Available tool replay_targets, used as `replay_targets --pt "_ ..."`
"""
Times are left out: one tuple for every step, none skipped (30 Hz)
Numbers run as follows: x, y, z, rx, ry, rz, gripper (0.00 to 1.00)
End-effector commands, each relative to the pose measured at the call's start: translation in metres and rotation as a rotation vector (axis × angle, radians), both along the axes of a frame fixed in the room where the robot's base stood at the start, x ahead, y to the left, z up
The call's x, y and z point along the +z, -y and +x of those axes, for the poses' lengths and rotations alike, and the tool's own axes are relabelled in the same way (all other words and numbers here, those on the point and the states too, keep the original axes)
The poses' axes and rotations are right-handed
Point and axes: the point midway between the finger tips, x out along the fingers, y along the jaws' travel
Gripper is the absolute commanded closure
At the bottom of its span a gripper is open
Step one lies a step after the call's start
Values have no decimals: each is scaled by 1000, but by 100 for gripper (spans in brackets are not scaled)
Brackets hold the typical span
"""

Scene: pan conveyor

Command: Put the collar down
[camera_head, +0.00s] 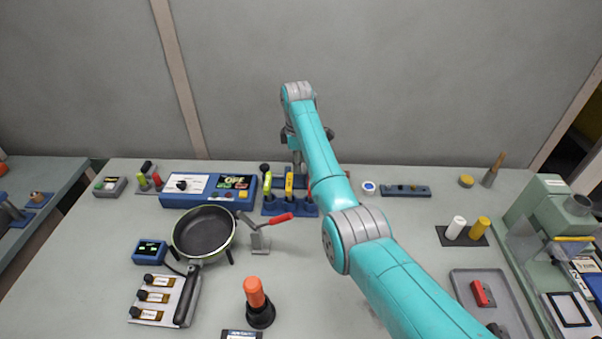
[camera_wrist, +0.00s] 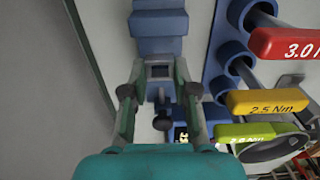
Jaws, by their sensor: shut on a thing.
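My gripper (camera_head: 303,137) is over the back of the bench, behind the blue driver rack and partly covered by my arm. In the wrist view my gripper (camera_wrist: 159,76) is shut on a small grey piece with a dark square opening (camera_wrist: 160,71), which looks like the collar. Blue stepped blocks (camera_wrist: 158,22) lie beyond and below the fingertips. Whether the collar touches them, I cannot tell. The collar cannot be made out in the head view.
The blue rack (camera_head: 270,208) holds torque drivers with red, yellow and green handles, close to the right of my gripper in the wrist view. The pan (camera_head: 204,232) and a red-handled clamp (camera_head: 262,240) stand in front. The grey wall (camera_head: 400,80) is close behind.

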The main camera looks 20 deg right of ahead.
Motion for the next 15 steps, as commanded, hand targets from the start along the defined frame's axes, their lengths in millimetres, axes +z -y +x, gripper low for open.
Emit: replay_targets --pt "-5 0 0 0 0 0 88" --pt "-6 0 0 0 0 0 88" --pt "-8 0 0 0 0 0 88" --pt "-9 0 0 0 0 0 88" --pt "-11 0 0 0 0 0 88" --pt "-15 0 0 0 -1 0 88" --pt "-18 0 0 0 -1 0 88" --pt "-22 0 0 0 -1 0 88" --pt "-27 0 -1 0 -2 0 88" --pt "-31 0 0 0 -2 0 88" --pt "-35 0 0 0 -1 0 88" --pt "-40 0 0 0 -1 0 88" --pt "-43 0 0 0 -1 0 88" --pt "-44 0 0 0 0 0 88" --pt "-45 0 0 0 1 0 88"
